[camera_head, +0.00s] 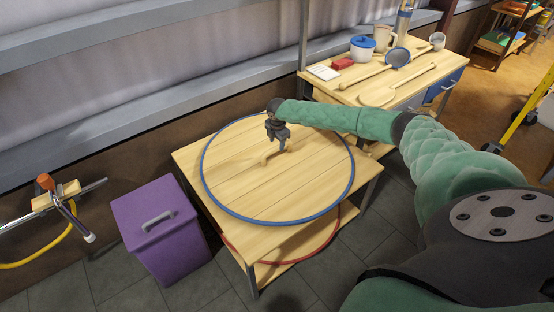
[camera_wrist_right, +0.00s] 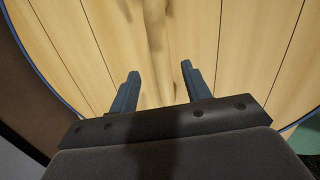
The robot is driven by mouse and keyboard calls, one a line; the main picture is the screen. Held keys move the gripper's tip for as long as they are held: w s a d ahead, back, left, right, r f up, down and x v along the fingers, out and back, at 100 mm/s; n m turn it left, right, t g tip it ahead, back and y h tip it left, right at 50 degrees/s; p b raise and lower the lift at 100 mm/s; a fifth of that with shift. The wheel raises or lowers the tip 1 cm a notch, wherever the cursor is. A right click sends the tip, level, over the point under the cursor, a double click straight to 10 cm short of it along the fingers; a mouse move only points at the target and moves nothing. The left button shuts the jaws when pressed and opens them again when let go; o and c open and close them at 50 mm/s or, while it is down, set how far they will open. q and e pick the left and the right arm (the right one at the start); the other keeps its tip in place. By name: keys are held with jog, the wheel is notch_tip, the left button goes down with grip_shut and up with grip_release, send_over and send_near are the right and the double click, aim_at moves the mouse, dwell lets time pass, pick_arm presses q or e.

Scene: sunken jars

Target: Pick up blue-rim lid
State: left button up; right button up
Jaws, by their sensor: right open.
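The blue-rim lid (camera_head: 235,185) is a large round disc of pale planks with a blue edge. It lies flat on a square wooden table, with a small wooden handle (camera_head: 268,160) near its middle. My right gripper (camera_head: 281,149) points down over the lid, close to the handle. In the right wrist view the open right gripper (camera_wrist_right: 158,82) has its two fingers apart above the lid's planks (camera_wrist_right: 90,40). The handle is hard to make out from the wood there, and I cannot tell whether the fingers touch it. My left gripper is not in view.
A red-rimmed disc (camera_head: 310,252) lies on the shelf under the table. A purple box (camera_head: 165,240) with a grey handle stands to the left. Behind, a workbench (camera_head: 415,92) holds a blue-lidded pot (camera_head: 362,49), ladles and cups. A grey wall ledge runs along the back.

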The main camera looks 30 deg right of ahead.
aim_at(277, 146)
jog(key=f, duration=0.4)
jog(key=shift+w+d+f, duration=0.2)
jog(key=shift+w+f, duration=0.05)
jog(key=shift+f, duration=0.15)
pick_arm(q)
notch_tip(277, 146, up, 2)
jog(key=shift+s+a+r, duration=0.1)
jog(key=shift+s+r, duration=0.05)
pick_arm(e)
grip_shut()
jog(key=shift+r, duration=0.1)
